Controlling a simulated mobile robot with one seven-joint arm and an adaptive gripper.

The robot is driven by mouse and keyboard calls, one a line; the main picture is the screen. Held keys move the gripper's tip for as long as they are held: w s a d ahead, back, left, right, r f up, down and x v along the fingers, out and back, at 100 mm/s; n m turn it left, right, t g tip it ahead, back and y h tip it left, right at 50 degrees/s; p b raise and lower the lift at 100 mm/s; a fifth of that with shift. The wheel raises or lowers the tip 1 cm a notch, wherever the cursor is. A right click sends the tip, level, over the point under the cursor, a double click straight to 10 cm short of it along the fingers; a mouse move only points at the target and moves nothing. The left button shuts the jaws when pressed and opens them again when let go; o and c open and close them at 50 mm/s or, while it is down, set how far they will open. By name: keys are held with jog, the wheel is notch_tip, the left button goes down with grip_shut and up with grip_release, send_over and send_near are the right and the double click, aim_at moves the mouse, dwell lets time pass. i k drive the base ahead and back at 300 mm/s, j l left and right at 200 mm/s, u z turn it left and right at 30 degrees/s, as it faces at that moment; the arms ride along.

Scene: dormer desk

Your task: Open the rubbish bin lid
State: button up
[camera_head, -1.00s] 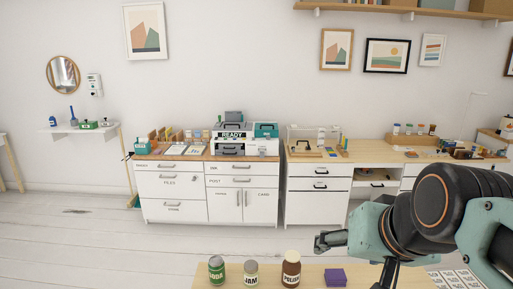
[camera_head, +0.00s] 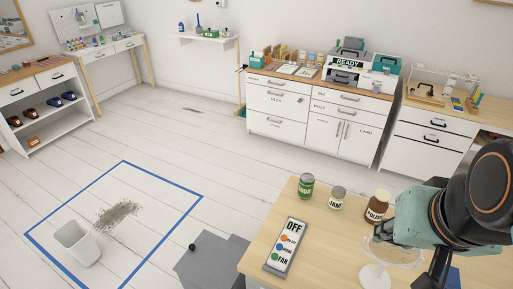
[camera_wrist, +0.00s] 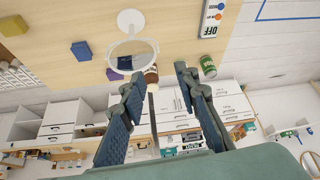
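White cabinets (camera_head: 275,105) line the back.

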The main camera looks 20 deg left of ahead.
aim_at(211, 261)
jog(key=j+u, duration=0.15)
jog(key=u, duration=1.35)
